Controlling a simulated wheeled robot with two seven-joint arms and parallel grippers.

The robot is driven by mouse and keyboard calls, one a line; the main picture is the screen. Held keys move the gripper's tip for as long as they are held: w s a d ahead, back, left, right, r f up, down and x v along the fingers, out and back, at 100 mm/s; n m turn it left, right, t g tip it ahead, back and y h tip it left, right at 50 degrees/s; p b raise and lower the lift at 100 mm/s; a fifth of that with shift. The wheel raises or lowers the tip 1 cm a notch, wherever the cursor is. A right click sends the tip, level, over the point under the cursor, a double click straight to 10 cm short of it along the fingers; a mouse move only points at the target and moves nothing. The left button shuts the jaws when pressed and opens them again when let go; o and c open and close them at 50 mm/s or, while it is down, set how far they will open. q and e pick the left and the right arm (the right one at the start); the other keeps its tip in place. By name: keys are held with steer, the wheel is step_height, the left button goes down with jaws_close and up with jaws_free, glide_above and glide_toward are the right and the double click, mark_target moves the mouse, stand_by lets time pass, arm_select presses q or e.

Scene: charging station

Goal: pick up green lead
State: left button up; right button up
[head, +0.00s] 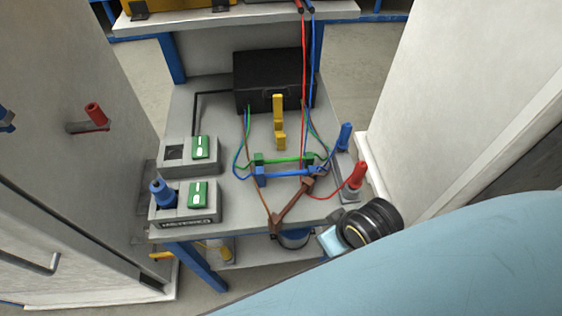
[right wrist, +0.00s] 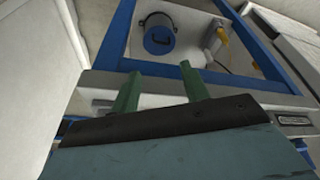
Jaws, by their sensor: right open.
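The green lead (head: 285,160) lies across the light grey table top, with a green connector block at each end. A blue lead (head: 287,172) lies just in front of it, and a brown lead (head: 292,205) bends to a point nearer the table's front edge. My right gripper (right wrist: 160,72) shows in the right wrist view with its two green fingers apart and nothing between them. It faces the table's front edge and lower shelf. The green lead is not visible in that view. My right arm fills the lower right of the head view. My left gripper is not in view.
A black box (head: 272,80) with a yellow upright part (head: 279,120) stands behind the leads. Two grey switch units (head: 186,208) are at left. A blue plug (head: 345,136) and red plug (head: 357,175) stand at right. A blue bucket (right wrist: 158,38) sits below.

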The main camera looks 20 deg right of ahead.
steer(key=w+a+r+n+t, duration=0.1)
steer(key=w+a+r+t, duration=0.1)
steer(key=w+r+t, duration=0.6)
steer(key=w+a+r+t, duration=0.2)
steer(key=w+r+t, duration=0.3)
steer(key=w+r, duration=0.75)
steer(key=a+r+n+y, duration=1.5)
steer(key=n+y, duration=0.1)
steer(key=y, duration=0.1)
steer(key=s+a+n+g+y, duration=0.1)
steer(key=a+n+g+y, duration=0.3)
steer(key=n+g, duration=0.2)
steer(key=n+g+h, duration=0.8)
steer(key=g+h, duration=0.3)
steer(key=h, duration=1)
glide_above(258, 156)
steer(key=f, duration=2.3)
steer(key=shift+w+f+b, duration=0.25)
steer(key=shift+f+b, duration=0.05)
steer(key=shift+b, duration=0.1)
steer(key=shift+s+f, duration=0.15)
steer(key=shift+f, duration=1.3)
steer(key=shift+s+f, duration=0.1)
steer(key=shift+f, duration=1.35)
steer(key=shift+r, duration=0.1)
jaws_close()
